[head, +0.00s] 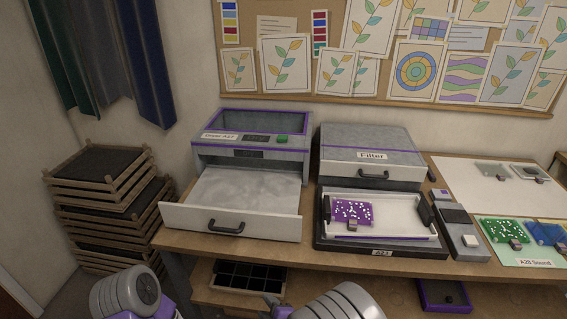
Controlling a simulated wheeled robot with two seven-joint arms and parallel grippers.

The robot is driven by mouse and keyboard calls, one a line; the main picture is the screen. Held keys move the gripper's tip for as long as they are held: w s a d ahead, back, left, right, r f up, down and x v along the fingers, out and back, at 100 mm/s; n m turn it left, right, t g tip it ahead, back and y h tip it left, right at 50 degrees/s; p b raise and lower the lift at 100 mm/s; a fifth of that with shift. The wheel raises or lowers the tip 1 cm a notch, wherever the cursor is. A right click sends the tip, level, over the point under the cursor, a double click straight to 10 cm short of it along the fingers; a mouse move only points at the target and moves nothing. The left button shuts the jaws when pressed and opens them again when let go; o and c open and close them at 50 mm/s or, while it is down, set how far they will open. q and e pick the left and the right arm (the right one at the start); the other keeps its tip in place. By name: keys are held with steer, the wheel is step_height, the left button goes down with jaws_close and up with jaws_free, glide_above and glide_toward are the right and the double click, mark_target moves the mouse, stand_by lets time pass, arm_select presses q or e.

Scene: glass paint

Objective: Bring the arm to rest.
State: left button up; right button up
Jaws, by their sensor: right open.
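My right gripper (274,307) is low at the bottom edge of the head view, in front of the table and below its top. It is open with nothing seen between its fingers, and it is partly cut off by the frame. My right arm (345,301) shows beside it. My left arm (128,293) shows at the bottom left, and its gripper is out of the picture. Both arms are clear of the things on the table.
The dryer's drawer (225,193) is pulled out and empty. A purple dotted piece (352,211) lies in the white tray (408,226), before the Filter box (372,156). Wooden racks (105,180) are stacked at left. A green mat (520,258) with coloured pieces lies right.

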steer(key=s+d+f+m+g+h+p, duration=0.25)
steer(key=s+d+f+m+g, duration=0.55)
steer(key=d+f+m, duration=0.6)
steer(key=s+f+m+g+p, duration=0.1)
steer(key=s+f+m+g, duration=0.1)
steer(key=s+m, duration=0.4)
steer(key=shift+s+f+y, duration=0.35)
steer(key=shift+s+f, duration=0.25)
steer(key=shift+s, duration=0.65)
